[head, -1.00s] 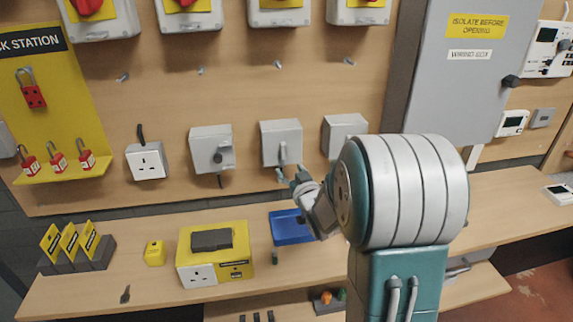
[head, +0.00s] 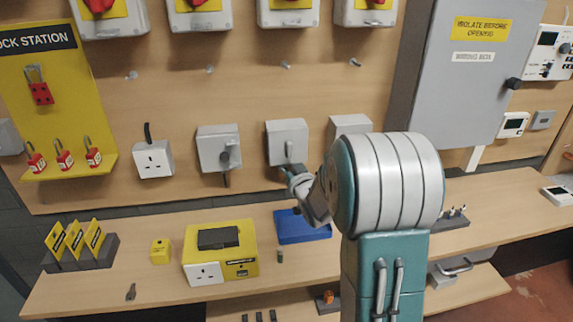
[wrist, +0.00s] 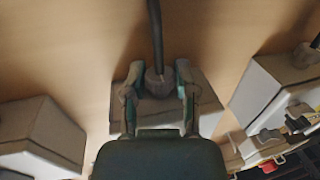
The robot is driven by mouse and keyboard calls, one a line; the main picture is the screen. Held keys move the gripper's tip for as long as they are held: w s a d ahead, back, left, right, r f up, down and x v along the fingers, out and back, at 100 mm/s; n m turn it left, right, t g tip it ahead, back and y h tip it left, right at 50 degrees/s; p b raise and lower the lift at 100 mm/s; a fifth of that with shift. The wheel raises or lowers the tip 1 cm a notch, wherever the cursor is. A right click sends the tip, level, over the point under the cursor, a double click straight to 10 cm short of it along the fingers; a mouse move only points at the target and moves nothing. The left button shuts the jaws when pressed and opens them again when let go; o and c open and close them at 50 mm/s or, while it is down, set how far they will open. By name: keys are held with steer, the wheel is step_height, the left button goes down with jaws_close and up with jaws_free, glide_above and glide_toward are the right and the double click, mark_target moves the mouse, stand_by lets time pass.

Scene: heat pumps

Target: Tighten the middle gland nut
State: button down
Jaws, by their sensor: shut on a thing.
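A dark cable (wrist: 156,35) runs out of the nut, away from the box (wrist: 190,112). In the head view my gripper and wrist hide the nut.
The left box (head: 218,148) and right box (head: 350,124) flank the middle one closely. Below, the bench holds a blue tray (head: 300,227) and a yellow socket unit (head: 220,250). A large grey cabinet (head: 455,70) stands on the right.

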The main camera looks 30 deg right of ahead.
steer(key=shift+d+r+n+y, duration=0.1)
steer(key=shift+r+n+y, duration=0.05)
steer(key=shift+n+y, duration=0.2)
steer(key=shift+n+g+y, duration=0.25)
steer(key=shift+n+y, duration=0.75)
steer(key=shift+y, duration=0.6)
steer(key=shift+n+g+y, duration=0.25)
steer(key=shift+n+y, duration=0.7)
steer(key=shift+y, duration=0.6)
steer(key=shift+c, duration=2)
jaws_free()
steer(key=v, duration=0.8)
